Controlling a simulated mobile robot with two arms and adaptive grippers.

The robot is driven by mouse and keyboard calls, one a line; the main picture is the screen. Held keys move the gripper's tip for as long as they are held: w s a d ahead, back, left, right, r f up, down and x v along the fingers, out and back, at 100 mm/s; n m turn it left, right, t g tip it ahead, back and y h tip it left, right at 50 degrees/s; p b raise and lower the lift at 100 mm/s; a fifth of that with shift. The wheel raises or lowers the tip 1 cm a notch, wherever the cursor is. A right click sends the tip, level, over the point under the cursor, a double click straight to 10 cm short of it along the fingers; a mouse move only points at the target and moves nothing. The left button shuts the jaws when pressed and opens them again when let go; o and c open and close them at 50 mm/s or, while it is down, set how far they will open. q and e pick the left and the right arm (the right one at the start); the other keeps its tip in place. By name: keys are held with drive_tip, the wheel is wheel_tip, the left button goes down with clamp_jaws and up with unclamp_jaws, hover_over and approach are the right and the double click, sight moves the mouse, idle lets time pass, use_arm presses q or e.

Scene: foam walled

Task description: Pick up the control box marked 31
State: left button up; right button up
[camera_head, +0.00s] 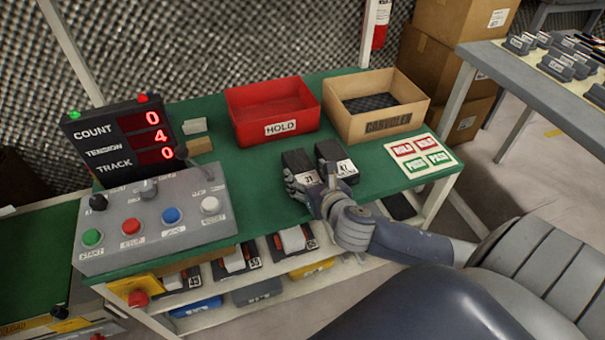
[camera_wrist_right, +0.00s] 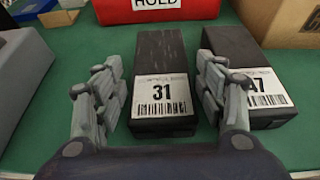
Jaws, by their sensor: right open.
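The control box marked 31 (camera_wrist_right: 160,80) is a black block with a white barcode label, lying on the green table top. It also shows in the head view (camera_head: 297,161), partly behind my gripper. My right gripper (camera_wrist_right: 165,100) is open, with one finger on each side of the box's labelled end. The right gripper also shows in the head view (camera_head: 308,190). A second black box, its label reading A7 or 47 (camera_wrist_right: 240,60), lies close on the right, beside the right finger. My left gripper is not in view.
A red HOLD bin (camera_head: 272,110) and a cardboard bin (camera_head: 376,105) stand behind the boxes. A grey button panel (camera_head: 155,222) is at the left. A sign card (camera_head: 421,156) lies at the right. A lower shelf holds more boxes. Green surface is clear left of box 31.

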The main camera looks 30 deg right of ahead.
sight(302, 168)
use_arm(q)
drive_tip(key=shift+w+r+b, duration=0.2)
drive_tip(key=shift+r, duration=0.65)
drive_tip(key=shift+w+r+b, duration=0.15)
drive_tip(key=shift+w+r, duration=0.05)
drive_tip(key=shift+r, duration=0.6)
use_arm(e)
drive_tip(key=shift+x, duration=2)
drive_tip(key=shift+r, duration=0.2)
drive_tip(key=c, duration=1.1)
drive_tip(key=shift+o, duration=0.2)
drive_tip(key=shift+r, duration=0.1)
